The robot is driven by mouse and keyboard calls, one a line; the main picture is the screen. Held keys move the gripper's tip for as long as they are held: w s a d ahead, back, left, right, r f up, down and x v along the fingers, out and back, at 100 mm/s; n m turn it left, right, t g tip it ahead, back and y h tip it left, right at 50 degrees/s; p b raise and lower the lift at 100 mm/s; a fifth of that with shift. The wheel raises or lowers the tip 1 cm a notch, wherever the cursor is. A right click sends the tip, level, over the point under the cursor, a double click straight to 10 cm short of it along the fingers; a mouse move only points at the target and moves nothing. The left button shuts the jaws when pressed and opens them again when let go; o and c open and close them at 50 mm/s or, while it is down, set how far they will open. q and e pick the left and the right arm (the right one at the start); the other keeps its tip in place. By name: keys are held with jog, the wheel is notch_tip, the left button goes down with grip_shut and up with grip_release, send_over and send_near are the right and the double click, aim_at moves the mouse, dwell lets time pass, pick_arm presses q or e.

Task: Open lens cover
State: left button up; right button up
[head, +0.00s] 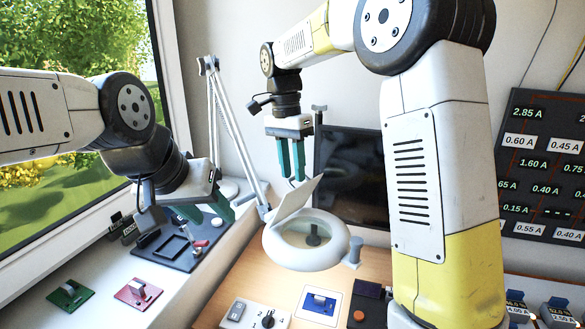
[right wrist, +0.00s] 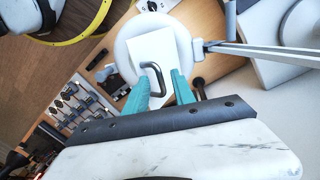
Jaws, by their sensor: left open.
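A magnifier lamp with a round white head (head: 292,262) stands out over the desk on a jointed arm. Its flat white lens cover (head: 299,197) is tilted up from the ring, and the lens (head: 300,236) shows below it. In the right wrist view the cover (right wrist: 148,48) bears a dark U-shaped handle (right wrist: 156,72). My right gripper (head: 292,178) is above the cover, fingers apart. In its wrist view the fingertips (right wrist: 158,82) lie either side of the handle's near end; I cannot tell whether they touch it. My left gripper (head: 207,214) is open and empty, left of the lamp.
A dark monitor (head: 350,170) stands behind the lamp. A switch panel (head: 254,314), a blue-switch plate (head: 319,304) and a dark box with an orange button (head: 368,305) sit on the desk in front. Green (head: 70,294) and red (head: 138,292) boards lie on the sill. A black tray (head: 172,248) is below my left gripper.

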grip_shut()
dwell(1.4)
